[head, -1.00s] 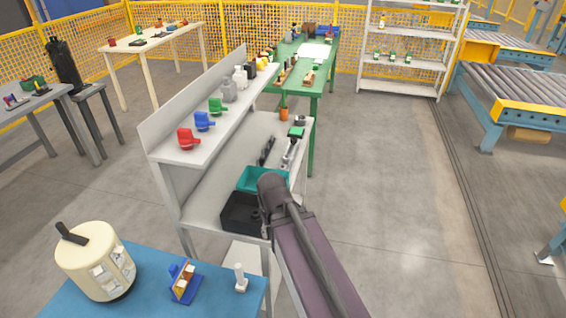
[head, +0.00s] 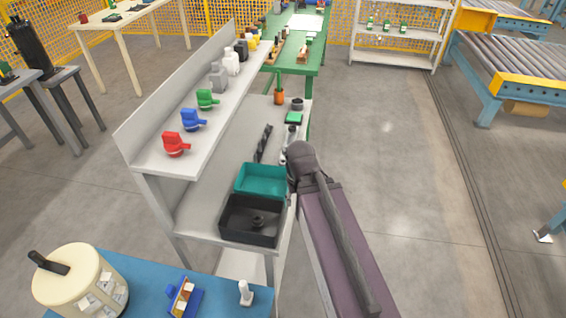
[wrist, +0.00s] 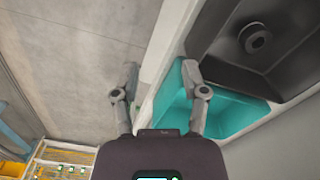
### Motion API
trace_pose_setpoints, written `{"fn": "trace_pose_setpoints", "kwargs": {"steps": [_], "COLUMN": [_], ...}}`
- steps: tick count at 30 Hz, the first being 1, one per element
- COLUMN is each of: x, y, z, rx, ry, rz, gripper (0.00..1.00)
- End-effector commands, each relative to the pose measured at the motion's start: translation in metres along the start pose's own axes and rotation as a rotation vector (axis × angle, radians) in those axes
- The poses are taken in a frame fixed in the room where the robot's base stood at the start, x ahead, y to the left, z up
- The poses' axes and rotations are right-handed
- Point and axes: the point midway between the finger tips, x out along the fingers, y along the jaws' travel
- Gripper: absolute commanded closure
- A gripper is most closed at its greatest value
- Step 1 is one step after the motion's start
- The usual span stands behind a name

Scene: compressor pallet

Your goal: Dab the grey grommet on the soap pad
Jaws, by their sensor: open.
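A dark grey ring-shaped part, which looks like the grommet (head: 257,221), lies in a black bin (head: 233,236) at the near end of the grey bench. It also shows in the wrist view (wrist: 257,40), up and to the right of my gripper. My gripper (wrist: 163,90) is open and empty, with its fingers apart over the bench's edge. The right finger overlaps the teal bin in the picture. A small green pad in a dark holder (head: 293,118), perhaps the soap pad, lies farther along the bench.
A teal bin (head: 261,170) sits beside the black bin. An upper shelf (head: 160,153) with red, blue and green parts runs along the left. A dark cup (head: 297,104) and an orange pot (head: 279,97) stand beyond the pad.

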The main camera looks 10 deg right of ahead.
Motion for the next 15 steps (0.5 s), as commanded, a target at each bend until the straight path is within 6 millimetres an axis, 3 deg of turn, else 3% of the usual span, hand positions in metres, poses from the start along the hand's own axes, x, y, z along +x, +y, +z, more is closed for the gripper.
{"fn": "trace_pose_setpoints", "kwargs": {"steps": [5,9,15], "x": [0.0,-0.001,-0.011], "y": [0.0,0.0,0.0], "z": [0.0,-0.003,-0.036], "rx": [0.0,-0.001,-0.016], "ry": [0.0,0.0,0.0], "rz": [0.0,0.0,0.0], "gripper": [0.43,0.11,0.11]}}
